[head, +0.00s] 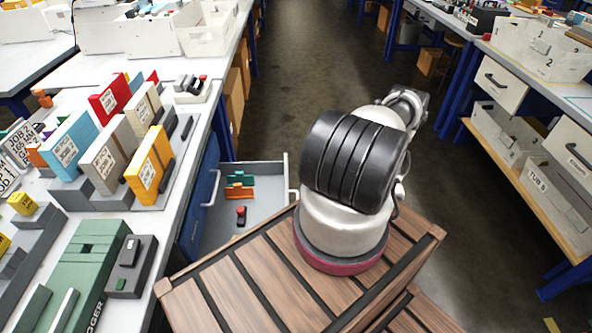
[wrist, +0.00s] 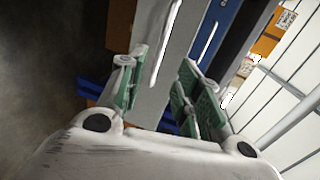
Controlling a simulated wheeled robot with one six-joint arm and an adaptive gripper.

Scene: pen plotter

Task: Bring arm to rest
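My arm (head: 345,165) stands on the wood-slatted top of my base in the head view, with its dark upper part bent toward the far side. My gripper's fingers cannot be made out there. In the wrist view my gripper (wrist: 160,88) has its two green-padded fingers apart, with nothing held between them. A grey panel and a white handle bar show beyond the fingers; I cannot tell how far off they are.
An open drawer (head: 262,190) left of my arm holds orange, teal and red pieces. The left bench carries colored boxes and a green plotter part (head: 88,268). A right bench has drawers and tubs (head: 545,190). The aisle floor (head: 310,60) ahead is clear.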

